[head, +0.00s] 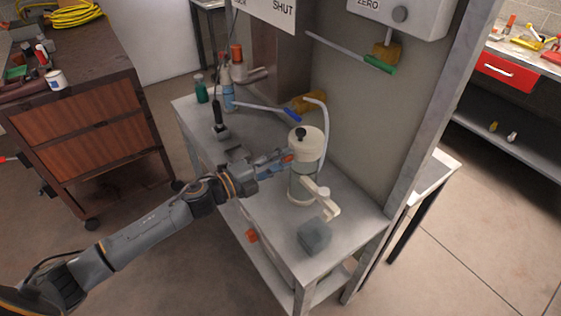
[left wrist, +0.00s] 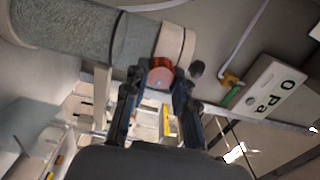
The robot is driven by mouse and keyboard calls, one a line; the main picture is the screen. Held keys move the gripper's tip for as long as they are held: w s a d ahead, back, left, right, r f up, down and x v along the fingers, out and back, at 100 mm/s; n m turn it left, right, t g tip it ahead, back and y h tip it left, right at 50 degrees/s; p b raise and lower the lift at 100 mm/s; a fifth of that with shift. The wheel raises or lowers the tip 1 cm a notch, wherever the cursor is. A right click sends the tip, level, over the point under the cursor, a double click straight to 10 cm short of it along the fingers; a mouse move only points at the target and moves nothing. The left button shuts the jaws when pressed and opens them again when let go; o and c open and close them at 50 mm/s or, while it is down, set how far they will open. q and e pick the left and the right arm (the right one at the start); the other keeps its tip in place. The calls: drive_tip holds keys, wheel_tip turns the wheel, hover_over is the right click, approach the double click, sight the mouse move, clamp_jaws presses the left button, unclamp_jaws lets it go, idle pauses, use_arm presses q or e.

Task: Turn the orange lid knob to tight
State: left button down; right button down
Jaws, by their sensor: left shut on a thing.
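A canister (head: 302,187) with a greenish body and a cream lid (head: 306,145) stands upright on the grey bench. A black knob (head: 301,132) tops the lid. The orange lid knob (head: 287,158) is on the lid's left side, partly hidden by the fingers. My left gripper (head: 285,161) reaches in from the left and is shut on the orange knob. In the left wrist view the knob (left wrist: 161,73) sits between the two fingertips (left wrist: 158,77), with the canister body (left wrist: 80,32) across the top left. My right gripper is out of view.
A white hose (head: 326,130) arches from behind the canister. A blue-handled lever (head: 290,114) and a green-handled lever (head: 378,64) project nearby. A grey block (head: 315,236) sits at the bench front. Bottles (head: 201,90) stand at the back left.

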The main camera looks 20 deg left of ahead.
use_arm(q)
drive_tip(key=shift+m, duration=0.6)
drive_tip(key=c, duration=1.1)
unclamp_jaws()
drive_tip(key=shift+o, duration=0.2)
drive_tip(key=shift+s+f, duration=0.1)
drive_tip(key=shift+s, duration=0.05)
drive_tip(key=v, duration=1.2)
